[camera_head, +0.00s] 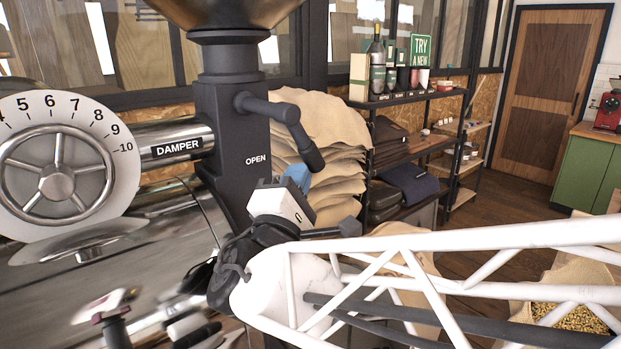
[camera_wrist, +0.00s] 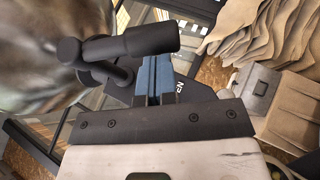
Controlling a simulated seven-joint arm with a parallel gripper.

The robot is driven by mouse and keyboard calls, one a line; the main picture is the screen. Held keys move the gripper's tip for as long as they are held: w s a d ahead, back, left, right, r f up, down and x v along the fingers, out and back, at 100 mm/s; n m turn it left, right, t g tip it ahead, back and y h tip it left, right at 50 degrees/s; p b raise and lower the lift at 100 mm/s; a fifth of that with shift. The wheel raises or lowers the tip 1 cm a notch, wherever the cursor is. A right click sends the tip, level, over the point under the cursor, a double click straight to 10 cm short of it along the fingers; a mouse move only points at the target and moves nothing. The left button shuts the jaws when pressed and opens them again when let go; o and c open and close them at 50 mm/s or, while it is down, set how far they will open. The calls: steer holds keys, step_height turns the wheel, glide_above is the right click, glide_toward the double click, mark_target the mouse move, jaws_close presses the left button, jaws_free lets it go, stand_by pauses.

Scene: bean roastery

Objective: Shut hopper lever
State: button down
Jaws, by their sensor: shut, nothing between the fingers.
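The hopper lever (camera_head: 284,112) is a black arm with a thick grip that slants down to the right from the dark hopper column (camera_head: 222,128). The word OPEN shows on the column below it. My gripper (camera_head: 299,176), with blue fingers, is shut and empty just below the lever's grip end. In the wrist view, the lever (camera_wrist: 145,41) lies across the tips of my gripper (camera_wrist: 153,72), which are together. Part of the lever's grip overlaps the fingertips there. I cannot tell whether they touch.
A damper dial (camera_head: 57,170) and its labelled tube (camera_head: 177,147) stand left of the column. Stacked sacks (camera_head: 325,140) and a shelf rack (camera_head: 410,150) with bottles are behind. A sack of beans (camera_head: 578,318) sits at lower right. Open space lies right of the lever.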

mark_target(319, 167)
steer(key=shift+w+d, duration=0.1)
steer(key=shift+w, duration=0.05)
steer(key=shift+w+d+r, duration=0.2)
steer(key=shift+w+d, duration=0.25)
steer(key=shift+w+d+r, duration=0.15)
steer(key=shift+w+d, duration=0.25)
steer(key=shift+d, duration=0.05)
steer(key=shift+w+d+r, duration=0.55)
steer(key=shift+w+d, duration=0.2)
steer(key=shift+w+d+r, duration=0.4)
steer(key=shift+r, duration=0.3)
steer(key=shift+w+d+r, duration=0.35)
steer(key=shift+w+r, duration=0.05)
steer(key=shift+r, duration=0.35)
steer(key=shift+w+d+r, duration=0.4)
steer(key=shift+r, duration=0.3)
